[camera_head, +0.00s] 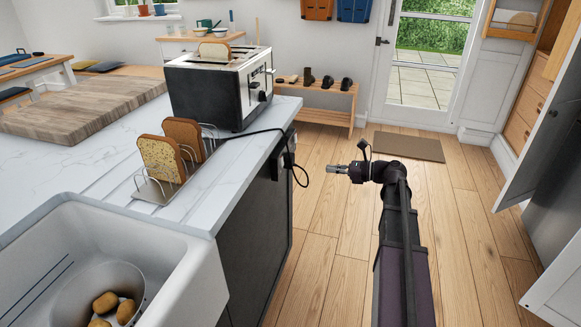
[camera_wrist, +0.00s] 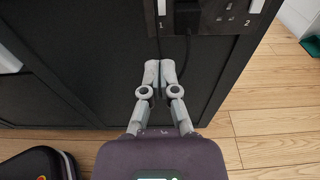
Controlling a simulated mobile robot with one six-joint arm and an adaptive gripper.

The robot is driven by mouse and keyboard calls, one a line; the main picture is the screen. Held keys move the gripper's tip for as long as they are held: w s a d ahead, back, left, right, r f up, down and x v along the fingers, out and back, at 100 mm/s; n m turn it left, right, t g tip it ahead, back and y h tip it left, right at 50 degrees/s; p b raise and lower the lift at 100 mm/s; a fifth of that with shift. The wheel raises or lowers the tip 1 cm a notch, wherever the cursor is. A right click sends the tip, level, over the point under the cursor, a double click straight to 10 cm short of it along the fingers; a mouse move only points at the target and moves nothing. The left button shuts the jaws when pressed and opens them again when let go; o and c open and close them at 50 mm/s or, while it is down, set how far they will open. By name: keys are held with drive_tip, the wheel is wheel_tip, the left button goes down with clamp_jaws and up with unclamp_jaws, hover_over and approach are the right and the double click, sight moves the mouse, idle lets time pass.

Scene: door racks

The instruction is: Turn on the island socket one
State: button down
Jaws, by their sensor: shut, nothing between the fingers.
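The island socket is a dark plate on the island's dark side panel, below the worktop edge in the head view (camera_head: 290,137). It runs along the top of the wrist view (camera_wrist: 218,27), partly cut off. The number 1 and a light switch (camera_wrist: 161,8) show at its left; a 2 and another light switch (camera_wrist: 257,6) show at its right. A black plug (camera_wrist: 187,17) with a hanging cable sits beside the 1. My gripper (camera_head: 338,169) is shut and empty, right of the socket in the head view. In the wrist view, its fingertips (camera_wrist: 160,68) appear below the plug.
A toaster (camera_head: 222,88) stands on the white worktop, its black cable looping over the edge near the socket. A toast rack (camera_head: 168,180) with bread and a sink (camera_head: 190,285) are nearer. Wooden floor (camera_head: 330,225) is clear around my arm. An open door (camera_head: 540,120) stands at right.

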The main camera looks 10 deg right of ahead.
sight(283, 165)
drive_tip(key=shift+w+a, duration=0.1)
drive_tip(key=shift+a, duration=0.05)
drive_tip(key=b+x, duration=0.1)
drive_tip(key=x, duration=1.2)
drive_tip(key=shift+w+a+f+b, duration=0.15)
drive_tip(key=shift+a+b, duration=0.15)
drive_tip(key=shift+b, duration=0.05)
drive_tip(key=shift+a, duration=0.25)
drive_tip(key=shift+d, duration=0.25)
drive_tip(key=f+b+v, duration=0.2)
drive_tip(key=f+v, duration=0.1)
drive_tip(key=v, duration=1)
drive_tip(key=shift+s+d, duration=0.2)
drive_tip(key=shift+d, duration=0.2)
drive_tip(key=shift+f, duration=0.1)
